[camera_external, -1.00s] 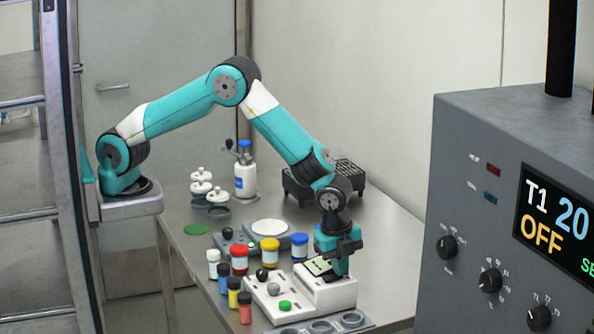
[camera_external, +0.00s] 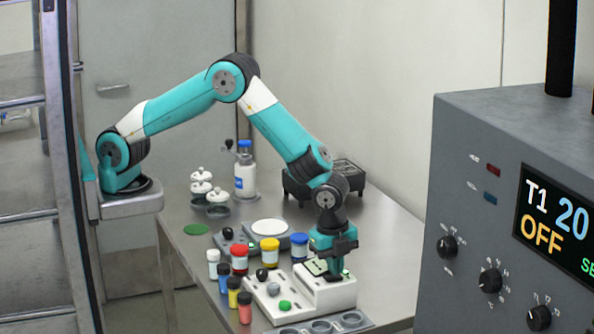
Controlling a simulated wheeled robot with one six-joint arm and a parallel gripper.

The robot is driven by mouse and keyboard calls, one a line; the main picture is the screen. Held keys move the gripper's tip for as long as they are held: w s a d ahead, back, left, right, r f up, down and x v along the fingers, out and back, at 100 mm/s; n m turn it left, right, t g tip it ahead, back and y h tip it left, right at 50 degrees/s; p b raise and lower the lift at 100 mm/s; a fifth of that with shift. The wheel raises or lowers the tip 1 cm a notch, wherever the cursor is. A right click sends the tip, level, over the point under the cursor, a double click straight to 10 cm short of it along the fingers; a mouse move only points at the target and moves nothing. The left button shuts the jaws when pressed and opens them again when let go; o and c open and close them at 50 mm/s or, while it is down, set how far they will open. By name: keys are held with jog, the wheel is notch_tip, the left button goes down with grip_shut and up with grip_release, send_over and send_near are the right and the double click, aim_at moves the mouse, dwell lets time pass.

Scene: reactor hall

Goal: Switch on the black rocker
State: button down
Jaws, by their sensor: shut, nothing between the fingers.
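A white control box (camera_external: 329,293) stands on the steel table, with a small pale-green display (camera_external: 316,267) on its top. A dark patch (camera_external: 338,278), which looks like the black rocker, shows on the box top beside the display, partly hidden by the fingers. My gripper (camera_external: 334,270) is shut and empty, pointing down with its fingertips over or on that patch. I cannot tell whether they touch it or which way the rocker is tipped.
A lower white panel with a black knob (camera_external: 262,274), a grey knob (camera_external: 273,289) and a green button (camera_external: 285,306) adjoins the box. Several jars and small bottles (camera_external: 233,291) stand to the left. A black rack (camera_external: 345,177) is behind.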

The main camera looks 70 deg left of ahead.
jog(key=r+p, duration=0.2)
jog(key=r, duration=0.1)
jog(key=r+p, duration=0.1)
jog(key=r, duration=0.1)
jog(key=shift+w, duration=0.35)
notch_tip(320, 180, up, 9)
jog(key=w+b, duration=0.1)
jog(key=b, duration=0.3)
jog(key=shift+w, duration=0.25)
jog(key=shift+f, duration=0.1)
